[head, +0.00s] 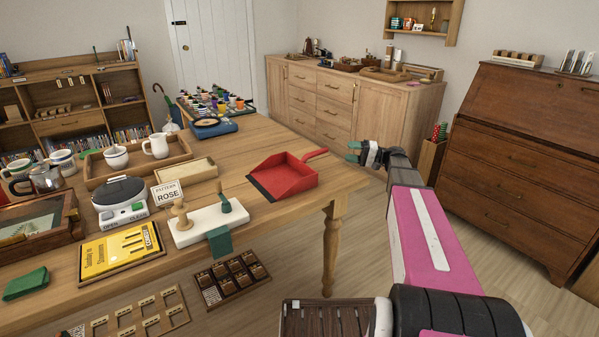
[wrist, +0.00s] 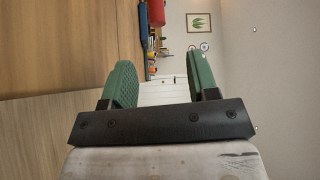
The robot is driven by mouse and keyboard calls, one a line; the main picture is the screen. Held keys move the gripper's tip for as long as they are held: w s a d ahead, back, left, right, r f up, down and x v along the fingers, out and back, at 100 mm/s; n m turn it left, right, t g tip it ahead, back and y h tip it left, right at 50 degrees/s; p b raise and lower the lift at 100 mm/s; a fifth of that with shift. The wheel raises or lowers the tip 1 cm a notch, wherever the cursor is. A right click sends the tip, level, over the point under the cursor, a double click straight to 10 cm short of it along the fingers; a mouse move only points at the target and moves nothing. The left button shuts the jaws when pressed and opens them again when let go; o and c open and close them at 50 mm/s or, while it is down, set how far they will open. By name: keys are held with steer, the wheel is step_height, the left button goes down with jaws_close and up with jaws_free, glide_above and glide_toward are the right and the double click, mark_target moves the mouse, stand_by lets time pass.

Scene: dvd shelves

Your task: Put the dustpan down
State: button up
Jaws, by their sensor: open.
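A red dustpan (head: 284,178) with a dark front lip lies on the wooden table (head: 330,189) near its right corner, its handle pointing to the back right. My gripper (head: 353,152) is in the air to the right of the table, a little apart from the dustpan's handle. In the wrist view my gripper (wrist: 160,84) shows its two green fingers spread apart with nothing between them. A red thing at the top of the wrist view may be the dustpan; I cannot tell.
Left of the dustpan stand a white board with wooden pegs (head: 207,222), a ROSE sign (head: 168,193) and a wooden tray (head: 95,180) with white pots. A blue record player (head: 208,127) is behind. Floor (head: 367,240) is open right of the table.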

mark_target(327, 150)
steer(key=a, duration=0.5)
steer(key=shift+w+a+r, duration=0.2)
steer(key=shift+a, duration=0.05)
steer(key=a, duration=0.4)
steer(key=shift+s+a, duration=0.15)
steer(key=shift+a, duration=0.5)
steer(key=shift+c, duration=0.3)
jaws_close()
